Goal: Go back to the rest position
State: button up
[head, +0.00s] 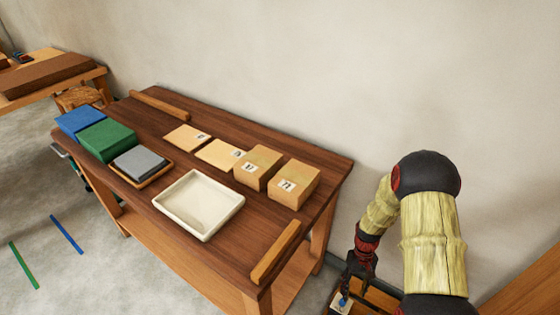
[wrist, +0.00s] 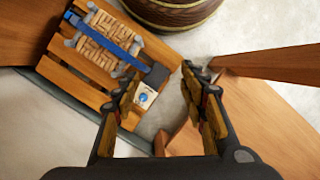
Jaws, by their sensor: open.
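My gripper (head: 360,262) hangs at the end of my bark-textured arm, low at the right of the table in the head view. In the wrist view my gripper (wrist: 162,85) has its two fingers spread, with nothing held between them. Below it, near the left finger, is a small pale block with a blue dot (wrist: 144,96); it also shows in the head view (head: 342,303). It is at the edge of a slatted wooden piece (wrist: 70,80), which bears a woven bundle with a blue strap (wrist: 110,40).
The dark wooden table (head: 165,110) holds a cream tray (head: 200,205), two marked boxes (head: 292,184), flat tan pieces, and green (head: 106,140) and blue blocks. A round banded vessel (wrist: 170,10) stands close to the slatted piece. The wall is behind; floor is open at left.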

jog(key=s+a+r+t+p, duration=0.2)
jog(key=s+r, duration=0.3)
jog(key=r, duration=1.2)
jog(key=s+a+r+t+p, duration=0.2)
jog(key=s+a+r+t, duration=0.1)
jog(key=r, duration=1.5)
jog(key=s+a+r+t+p, duration=0.1)
jog(key=s+r+t, duration=0.3)
jog(key=r, duration=1.3)
jog(key=s+a, duration=0.1)
jog(key=s, duration=0.2)
jog(key=shift+s+a+r+m+h+p, duration=0.2)
jog(key=shift+s+m+h+p, duration=0.1)
jog(key=shift+s+m+p, duration=0.1)
jog(key=shift+c, duration=0.4)
